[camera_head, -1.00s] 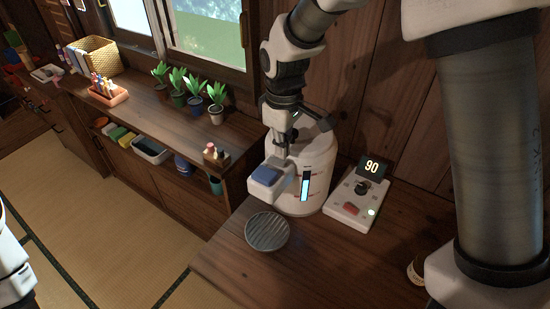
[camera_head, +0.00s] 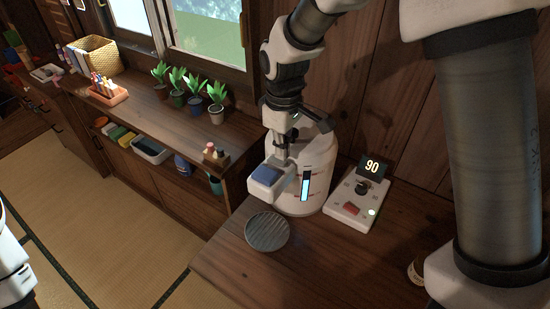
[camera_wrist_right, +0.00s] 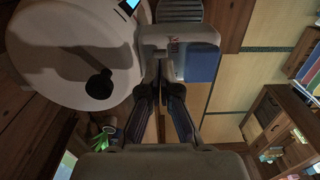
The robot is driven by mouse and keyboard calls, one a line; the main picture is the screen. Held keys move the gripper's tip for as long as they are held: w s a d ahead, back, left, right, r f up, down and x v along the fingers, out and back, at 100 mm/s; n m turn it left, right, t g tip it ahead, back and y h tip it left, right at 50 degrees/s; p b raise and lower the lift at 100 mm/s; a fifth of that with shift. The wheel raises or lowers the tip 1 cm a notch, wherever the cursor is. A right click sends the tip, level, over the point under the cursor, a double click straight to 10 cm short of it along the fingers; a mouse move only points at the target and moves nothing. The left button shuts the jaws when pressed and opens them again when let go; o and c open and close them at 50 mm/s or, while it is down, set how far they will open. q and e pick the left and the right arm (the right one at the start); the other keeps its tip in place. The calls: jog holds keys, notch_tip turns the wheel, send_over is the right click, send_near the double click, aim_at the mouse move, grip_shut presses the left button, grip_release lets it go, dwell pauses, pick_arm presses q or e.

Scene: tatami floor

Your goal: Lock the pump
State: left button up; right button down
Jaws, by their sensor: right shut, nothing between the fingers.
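The pump is a white rounded dispenser (camera_head: 318,170) on the table, with a lit blue level bar and a spout head with a blue pad (camera_head: 267,174). In the right wrist view its white body (camera_wrist_right: 75,45) fills the upper left, with the blue pad (camera_wrist_right: 201,63) right of centre. My right gripper (camera_head: 282,150) is shut and empty, pointing down just behind the spout head; its fingertips (camera_wrist_right: 162,86) are close to the head, and contact is unclear. They partly hide the pump's top. My left gripper's fingers are out of view; only a white arm part shows at the left edge.
A control box (camera_head: 350,205) with a display reading 90, a knob, a red button and a green light stands right of the pump. A round ribbed drain plate (camera_head: 267,231) lies in front. Potted plants (camera_head: 197,105) line the left shelf.

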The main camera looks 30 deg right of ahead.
aim_at(282, 162)
jog(key=shift+s+f+b, duration=0.1)
jog(key=shift+f+b, duration=0.35)
jog(key=shift+f, duration=0.55)
dwell(0.3)
notch_tip(282, 162, up, 7)
jog(key=p, duration=0.7)
jog(key=shift+r+p, duration=0.1)
jog(key=shift+p, duration=0.25)
